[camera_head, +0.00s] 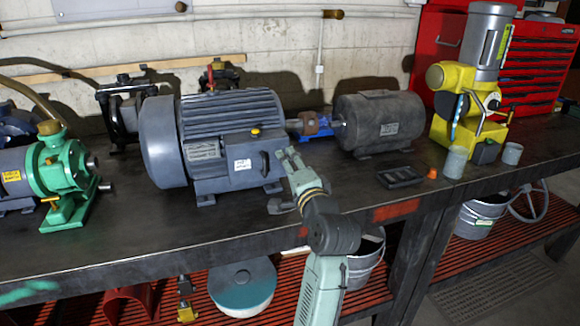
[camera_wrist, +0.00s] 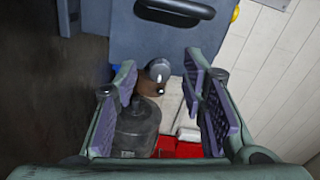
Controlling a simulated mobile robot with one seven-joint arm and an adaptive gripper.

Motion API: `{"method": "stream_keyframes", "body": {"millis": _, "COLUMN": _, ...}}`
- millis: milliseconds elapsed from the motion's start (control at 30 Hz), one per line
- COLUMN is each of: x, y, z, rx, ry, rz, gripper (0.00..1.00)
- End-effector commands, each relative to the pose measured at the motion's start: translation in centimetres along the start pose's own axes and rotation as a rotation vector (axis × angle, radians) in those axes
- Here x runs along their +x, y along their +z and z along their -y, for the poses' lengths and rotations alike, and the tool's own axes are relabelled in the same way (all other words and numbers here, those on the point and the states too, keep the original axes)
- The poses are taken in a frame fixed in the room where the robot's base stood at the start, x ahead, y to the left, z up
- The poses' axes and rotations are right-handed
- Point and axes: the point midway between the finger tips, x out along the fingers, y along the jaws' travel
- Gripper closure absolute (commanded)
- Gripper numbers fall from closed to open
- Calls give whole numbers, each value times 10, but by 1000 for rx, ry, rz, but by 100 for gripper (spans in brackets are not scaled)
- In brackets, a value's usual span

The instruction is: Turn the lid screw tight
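The large grey motor (camera_head: 225,140) stands on the bench, with a box on its front bearing a white label (camera_head: 242,164). A yellow round knob (camera_head: 255,131) sits at the top of this box; it also shows at the upper edge of the wrist view (camera_wrist: 235,12). A black handle-like part (camera_head: 265,160) is on the box's right side, also in the wrist view (camera_wrist: 175,12). I cannot tell for sure which part is the lid screw. My gripper (camera_head: 289,154) is just right of the box. Its purple-padded fingers (camera_wrist: 160,80) are spread apart and empty.
A dark grey motor (camera_head: 380,122) stands to the right, a brown-and-blue coupling (camera_head: 316,124) between. A green pump (camera_head: 65,175) is at left, a yellow machine (camera_head: 470,90) at right. A black tray (camera_head: 400,177) lies on the bench. The bench front left is clear.

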Motion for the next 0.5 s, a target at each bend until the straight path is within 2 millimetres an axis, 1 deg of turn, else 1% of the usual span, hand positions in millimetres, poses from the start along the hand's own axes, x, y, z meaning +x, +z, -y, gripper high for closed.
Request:
{"method": "stream_keyframes", "body": {"millis": 167, "x": -1, "y": 0, "z": 0, "rx": 0, "ry": -1, "rz": 1, "gripper": 62}}
{"method": "stream_keyframes", "body": {"millis": 267, "x": -8, "y": 0, "z": 0, "rx": 0, "ry": 0, "rz": 0, "gripper": 62}}
{"method": "stream_keyframes", "body": {"millis": 367, "x": -23, "y": 0, "z": 0, "rx": -1, "ry": 0, "rz": -2, "gripper": 62}}
{"method": "stream_keyframes", "body": {"millis": 500, "x": -53, "y": -1, "z": 0, "rx": -2, "ry": 0, "rz": -3, "gripper": 62}}
